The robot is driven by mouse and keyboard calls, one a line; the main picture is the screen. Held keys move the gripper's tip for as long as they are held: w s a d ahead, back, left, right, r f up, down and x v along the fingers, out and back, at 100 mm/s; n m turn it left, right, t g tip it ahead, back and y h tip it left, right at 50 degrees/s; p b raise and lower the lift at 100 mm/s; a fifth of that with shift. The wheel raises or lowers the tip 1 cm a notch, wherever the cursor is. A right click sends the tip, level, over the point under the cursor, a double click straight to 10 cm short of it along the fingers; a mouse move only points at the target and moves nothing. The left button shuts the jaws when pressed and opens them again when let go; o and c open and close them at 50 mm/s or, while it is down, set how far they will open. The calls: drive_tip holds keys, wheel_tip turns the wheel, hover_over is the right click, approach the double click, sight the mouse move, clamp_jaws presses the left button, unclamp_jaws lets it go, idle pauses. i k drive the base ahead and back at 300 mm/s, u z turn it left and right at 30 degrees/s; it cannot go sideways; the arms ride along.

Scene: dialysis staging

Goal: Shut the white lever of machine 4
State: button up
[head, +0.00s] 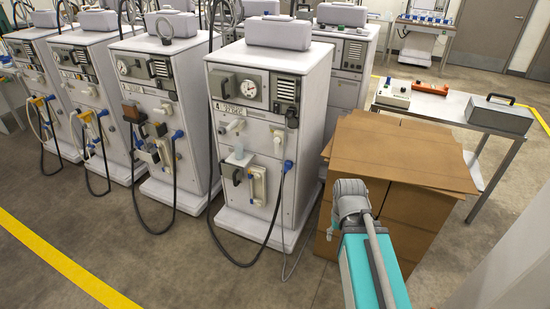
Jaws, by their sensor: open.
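Machine 4 (255,216) is the tall white machine in the middle of the head view, with a "4" at the left of its label. Its front has a round gauge, a dark handle at the top, and a lower panel. On and above the lower panel are a pale, bluish-white block (240,156), a small white fitting (278,139), a dark handle (233,175) and a cream plate (259,186). I cannot tell which part is the white lever or how it stands.
Cardboard boxes (395,150) stand right of machine 4, close to my arm. A metal table (450,108) behind them holds a grey case (500,115) and other items. Similar machines (160,110) stand to the left. A dark hose hangs low before machine 4. Open floor lies in front.

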sight(277, 140)
drive_tip(key=k, duration=0.45)
drive_tip(key=u, duration=0.4)
drive_tip(key=i, duration=2.1)
drive_tip(key=z, duration=0.1)
